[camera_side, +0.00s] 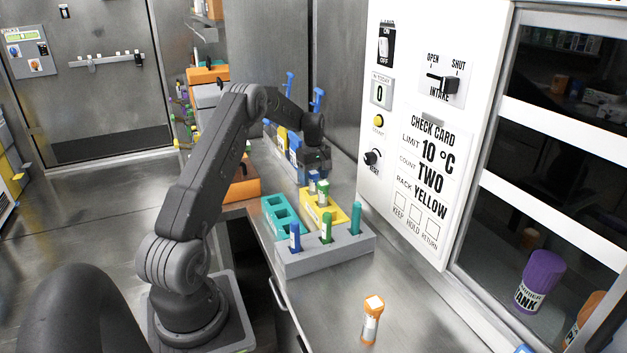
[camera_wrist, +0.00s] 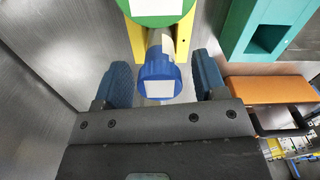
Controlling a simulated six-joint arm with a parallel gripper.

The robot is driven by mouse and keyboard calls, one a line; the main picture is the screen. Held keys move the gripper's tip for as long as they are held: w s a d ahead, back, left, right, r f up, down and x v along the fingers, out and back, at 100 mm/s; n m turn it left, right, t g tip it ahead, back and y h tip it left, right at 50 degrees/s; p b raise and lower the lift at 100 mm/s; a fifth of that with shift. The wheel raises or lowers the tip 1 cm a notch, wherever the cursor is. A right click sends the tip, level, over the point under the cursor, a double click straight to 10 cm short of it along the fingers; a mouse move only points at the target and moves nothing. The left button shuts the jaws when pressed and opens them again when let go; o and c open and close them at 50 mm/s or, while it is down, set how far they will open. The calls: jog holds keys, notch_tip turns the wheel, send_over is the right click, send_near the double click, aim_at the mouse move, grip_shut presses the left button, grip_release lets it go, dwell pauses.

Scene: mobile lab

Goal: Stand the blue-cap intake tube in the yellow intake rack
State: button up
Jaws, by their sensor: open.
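The blue-cap tube (camera_wrist: 158,84) is between my gripper's two open fingers (camera_wrist: 162,76) in the wrist view, with a gap on each side. Its clear shaft runs down to the yellow rack (camera_wrist: 182,42), and it appears to stand in it; its lower end is hidden. In the side view the blue-cap tube (camera_side: 313,183) is upright at the far end of the yellow rack (camera_side: 337,216), just below my gripper (camera_side: 317,168). A green-cap tube (camera_side: 323,189) stands beside it in the same rack; its cap also shows in the wrist view (camera_wrist: 156,8).
A grey rack (camera_side: 322,262) in front holds blue, green and teal tubes. A teal rack (camera_side: 277,212) is left of the yellow one. An orange-cap tube (camera_side: 371,322) stands alone on the bench. A white panel (camera_side: 408,190) borders the right.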

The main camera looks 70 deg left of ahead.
notch_tip(320, 180, up, 10)
jog(key=shift+r, duration=0.15)
jog(key=s+d+r+m+t+y, duration=0.1)
jog(key=d+r+m, duration=0.5)
jog(key=d, duration=0.6)
jog(key=s+d+r+m+t, duration=0.1)
jog(key=d+r+m, duration=0.2)
jog(key=d+r, duration=0.75)
jog(key=s+d+f+m+t, duration=0.1)
jog(key=s+d+f+m, duration=0.2)
jog(key=s+d, duration=0.6)
jog(key=s+d+f+m+t+h, duration=0.1)
jog(key=s+d+f+m+t, duration=0.1)
jog(key=s+d+m, duration=0.5)
jog(key=s+d+f, duration=0.1)
jog(key=s+d, duration=0.1)
jog(key=d, duration=0.2)
jog(key=shift+s+d+m+t, duration=0.3)
jog(key=shift+s+m, duration=0.05)
jog(key=shift+m, duration=0.05)
